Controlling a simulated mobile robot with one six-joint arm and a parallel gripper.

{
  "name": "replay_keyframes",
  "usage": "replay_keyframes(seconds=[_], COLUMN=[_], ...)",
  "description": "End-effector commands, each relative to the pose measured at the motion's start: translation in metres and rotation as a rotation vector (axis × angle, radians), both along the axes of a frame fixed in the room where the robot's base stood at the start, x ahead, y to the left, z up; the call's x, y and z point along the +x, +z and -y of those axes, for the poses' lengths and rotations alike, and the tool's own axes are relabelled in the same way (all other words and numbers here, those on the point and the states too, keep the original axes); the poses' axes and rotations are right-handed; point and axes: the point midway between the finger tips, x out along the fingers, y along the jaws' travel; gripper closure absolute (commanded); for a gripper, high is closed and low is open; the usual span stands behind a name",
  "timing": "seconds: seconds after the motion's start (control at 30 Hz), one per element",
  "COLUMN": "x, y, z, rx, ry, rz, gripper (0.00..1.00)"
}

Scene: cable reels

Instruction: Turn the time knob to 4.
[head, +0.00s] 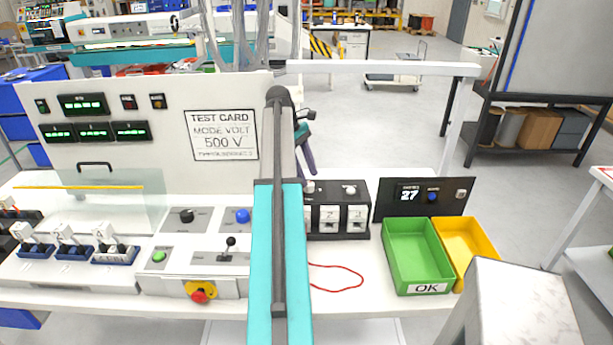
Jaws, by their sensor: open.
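A black knob (187,215) and a blue knob (243,215) stand on grey plates on the white bench panel, left of my arm. Their labels and pointer positions are too small to read, so I cannot tell which is the time knob. A test card (221,136) on the upright panel reads MODE VOLT, 500 V, with a smaller line below that I cannot read clearly. My teal and dark grey arm runs upright through the middle of the head view, right of both knobs. I cannot make out my gripper; the arm may hide it.
Near the knobs are a black lever (230,243), a green button (159,256) and a red stop button (199,294). A hinged clear cover (120,205) stands at left. A green OK bin (417,257) and yellow bin (470,240) are right. A red cord (345,268) lies between.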

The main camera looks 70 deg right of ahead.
Motion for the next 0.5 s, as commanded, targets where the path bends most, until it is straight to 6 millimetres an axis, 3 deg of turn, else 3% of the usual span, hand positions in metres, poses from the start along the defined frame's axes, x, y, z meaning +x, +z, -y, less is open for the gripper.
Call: replay_keyframes(seconds=[0.5], x=[-0.019], y=[0.006], z=[-0.047], rx=[0.000], ry=[0.001], rz=[0.000], gripper=[0.54])
